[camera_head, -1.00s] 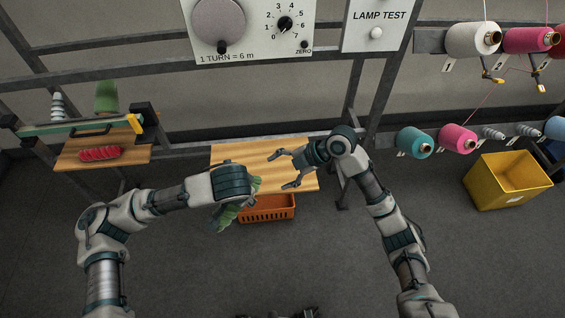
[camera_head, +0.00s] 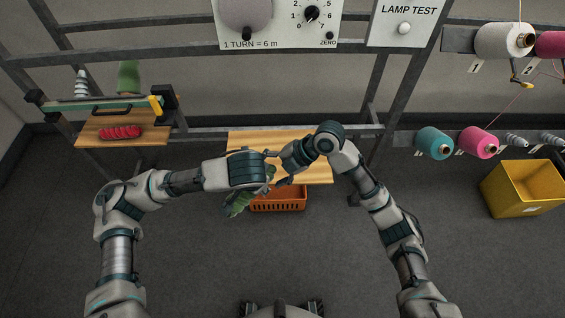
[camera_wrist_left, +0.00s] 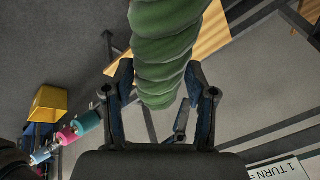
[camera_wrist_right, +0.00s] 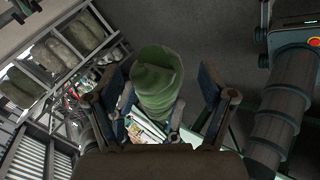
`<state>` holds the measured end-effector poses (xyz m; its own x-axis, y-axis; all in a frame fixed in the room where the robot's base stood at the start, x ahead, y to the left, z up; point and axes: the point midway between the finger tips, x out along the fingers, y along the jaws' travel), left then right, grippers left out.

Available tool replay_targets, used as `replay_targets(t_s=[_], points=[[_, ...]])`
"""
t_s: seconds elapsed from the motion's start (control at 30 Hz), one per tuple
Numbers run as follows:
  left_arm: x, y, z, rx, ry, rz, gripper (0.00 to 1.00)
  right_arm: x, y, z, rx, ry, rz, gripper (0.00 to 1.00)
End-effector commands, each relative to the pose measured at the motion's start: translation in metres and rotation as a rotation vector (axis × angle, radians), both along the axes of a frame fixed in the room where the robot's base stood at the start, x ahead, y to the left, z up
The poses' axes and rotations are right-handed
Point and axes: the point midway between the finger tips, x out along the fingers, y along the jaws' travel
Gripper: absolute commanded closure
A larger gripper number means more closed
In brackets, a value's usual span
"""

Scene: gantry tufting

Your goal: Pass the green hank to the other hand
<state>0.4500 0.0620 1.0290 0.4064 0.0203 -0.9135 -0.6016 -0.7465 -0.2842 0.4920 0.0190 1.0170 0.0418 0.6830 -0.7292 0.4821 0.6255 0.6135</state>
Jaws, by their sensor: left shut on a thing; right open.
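The green hank (camera_head: 238,203) hangs below my left gripper in the head view, in front of the wooden shelf. In the left wrist view the twisted hank (camera_wrist_left: 168,50) sits between the two fingers of my left gripper (camera_wrist_left: 160,95), which is shut on it. My right gripper (camera_head: 275,168) has come in from the right, close to the left one. In the right wrist view the end of the hank (camera_wrist_right: 157,80) lies between the spread fingers of my open right gripper (camera_wrist_right: 160,92). I cannot tell whether those fingers touch it.
The wooden shelf (camera_head: 315,173) lies behind the grippers, with an orange basket (camera_head: 280,204) below it. A red hank (camera_head: 120,132) lies on a board at the left. A yellow bin (camera_head: 518,190) and yarn cones (camera_head: 434,143) are at the right.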

Motion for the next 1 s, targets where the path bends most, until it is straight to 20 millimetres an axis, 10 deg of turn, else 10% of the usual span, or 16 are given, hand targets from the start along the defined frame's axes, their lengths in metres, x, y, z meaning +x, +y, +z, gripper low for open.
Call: replay_targets(t_s=[0.43, 0.73, 0.77, 0.8, 1.0], points=[[0.0002, 0.0, 0.0003, -0.001, -0.001, 0.0, 0.81, 0.0006, 0.0081, -0.0092, 0.0, 0.0, -0.001, 0.18], [0.0006, 0.0003, 0.0008, 0.0, -0.003, 0.001, 0.81, 0.0004, 0.0078, -0.0097, -0.002, 0.002, -0.001, 0.84], [0.0008, 0.0003, 0.0009, -0.001, -0.003, 0.002, 0.39, 0.0005, 0.0077, -0.0096, -0.002, 0.002, -0.001, 0.84], [0.0007, 0.0004, 0.001, -0.001, -0.003, 0.002, 0.29, 0.0003, 0.0076, -0.0098, -0.003, 0.002, -0.001, 0.84], [0.0004, 0.0002, 0.0005, 0.0, -0.001, 0.001, 0.14, 0.0006, 0.0077, -0.0092, -0.001, 0.001, 0.0, 0.84]])
